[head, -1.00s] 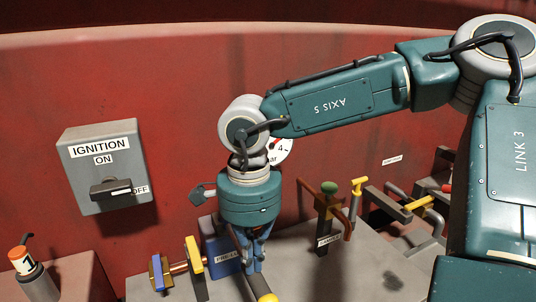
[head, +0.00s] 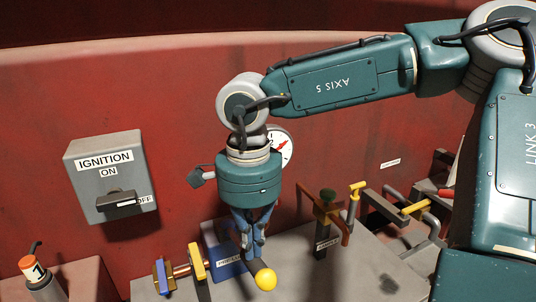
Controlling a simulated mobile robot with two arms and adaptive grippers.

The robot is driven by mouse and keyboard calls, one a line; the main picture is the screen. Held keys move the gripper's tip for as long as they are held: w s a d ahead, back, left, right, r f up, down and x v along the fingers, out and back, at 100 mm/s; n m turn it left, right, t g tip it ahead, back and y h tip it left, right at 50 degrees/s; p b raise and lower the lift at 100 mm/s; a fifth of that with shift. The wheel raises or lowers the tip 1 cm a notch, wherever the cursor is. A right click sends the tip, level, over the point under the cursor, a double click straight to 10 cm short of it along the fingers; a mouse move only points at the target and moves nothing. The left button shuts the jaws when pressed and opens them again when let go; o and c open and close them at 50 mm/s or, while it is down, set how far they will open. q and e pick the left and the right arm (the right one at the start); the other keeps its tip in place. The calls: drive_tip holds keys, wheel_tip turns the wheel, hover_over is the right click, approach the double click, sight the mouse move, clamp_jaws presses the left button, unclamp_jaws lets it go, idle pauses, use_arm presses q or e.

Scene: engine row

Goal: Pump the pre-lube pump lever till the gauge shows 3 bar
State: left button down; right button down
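The pre-lube pump (head: 222,240) is a blue box with a partly hidden label, on the grey bench top. Its lever ends in a yellow knob (head: 265,279) that points toward me. My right gripper (head: 251,250) points down and is shut on the lever just behind the knob. My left gripper is not in view.
A grey ignition box (head: 108,178) with a black switch is on the wall at left. Blue and yellow valve handles (head: 197,262) stand left of the pump. A green-topped valve with copper handles (head: 326,208) stands at right, before yellow-handled pipes. An orange-topped cylinder (head: 38,274) is lower left.

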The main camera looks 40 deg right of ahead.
wheel_tip(320, 180, up, 8)
drive_tip(key=p, duration=0.4)
drive_tip(key=shift+p, duration=0.4)
drive_tip(key=shift+s+f, duration=0.1)
drive_tip(key=shift+f, duration=0.05)
idle(1.1)
